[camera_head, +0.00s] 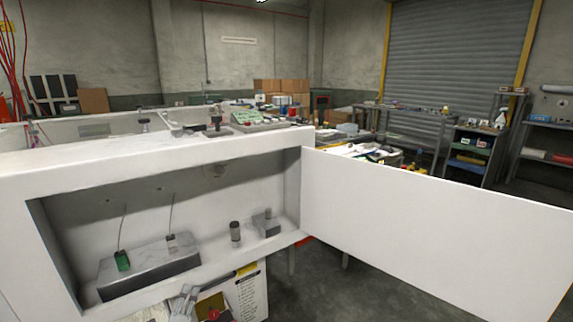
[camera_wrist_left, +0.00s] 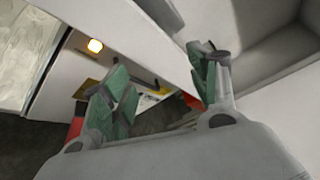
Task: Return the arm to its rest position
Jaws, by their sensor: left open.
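My left gripper (camera_head: 184,300) shows at the bottom of the head view, low in front of the white box's lower edge. In the left wrist view its two green-padded fingers (camera_wrist_left: 160,85) stand wide apart with nothing between them. The rest of the left arm is mostly out of view. The right gripper is in neither view. The white box (camera_head: 150,158) has an open front, and its white door panel (camera_head: 430,225) stands swung out to the right. Inside the box are a grey block (camera_head: 150,268), a green piece (camera_head: 122,261), a dark cylinder (camera_head: 235,233) and a small grey block (camera_head: 266,224).
Thin cables hang inside the box. A paper sheet (camera_head: 246,296) with print is below its front edge. Cluttered benches and a shelf (camera_head: 470,153) stand behind the door. A roller shutter (camera_head: 455,70) closes the back wall. Bare floor shows below the door.

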